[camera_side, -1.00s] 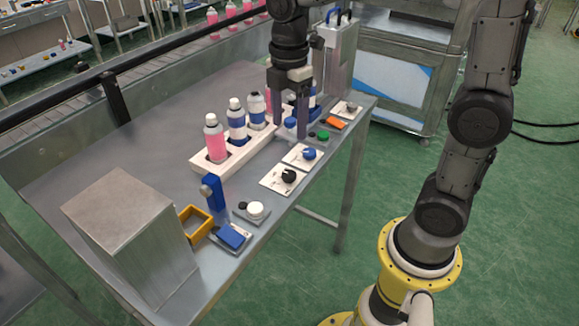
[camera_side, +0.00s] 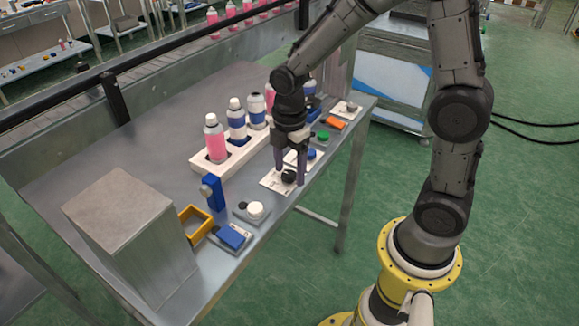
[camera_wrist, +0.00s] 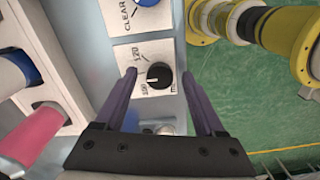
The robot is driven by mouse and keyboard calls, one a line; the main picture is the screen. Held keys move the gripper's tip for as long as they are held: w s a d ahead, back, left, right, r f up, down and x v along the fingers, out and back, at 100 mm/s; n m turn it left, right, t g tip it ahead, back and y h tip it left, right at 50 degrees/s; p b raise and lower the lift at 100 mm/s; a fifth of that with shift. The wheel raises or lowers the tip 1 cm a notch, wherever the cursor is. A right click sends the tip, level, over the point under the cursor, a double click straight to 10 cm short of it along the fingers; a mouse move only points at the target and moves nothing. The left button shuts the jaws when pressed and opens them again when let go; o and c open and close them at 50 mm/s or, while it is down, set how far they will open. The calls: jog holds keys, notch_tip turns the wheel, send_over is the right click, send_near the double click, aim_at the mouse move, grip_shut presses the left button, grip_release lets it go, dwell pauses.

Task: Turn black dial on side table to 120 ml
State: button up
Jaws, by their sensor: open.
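The black dial (camera_side: 289,176) sits on a white plate (camera_side: 270,181) at the front edge of the side table. The wrist view shows the dial (camera_wrist: 160,73) with a pale pointer mark toward the left. Its plate (camera_wrist: 122,57) carries printed numbers, with 120 at the upper left and what looks like 100 at the lower left. My gripper (camera_side: 290,173) points down over the dial. In the wrist view my gripper (camera_wrist: 159,74) is open, with one purple finger on each side of the dial. I cannot tell whether the fingers touch it.
A blue dial (camera_wrist: 150,2) on a plate marked CLEAR is beside it. A white rack (camera_side: 200,161) with several bottles stands behind.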

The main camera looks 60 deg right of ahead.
grip_shut()
dwell(0.5)
jog(key=m, duration=0.4)
jog(key=shift+r+m, duration=0.1)
jog(key=shift+m, duration=0.2)
jog(key=m, duration=0.5)
jog(key=shift+m, duration=0.3)
grip_release()
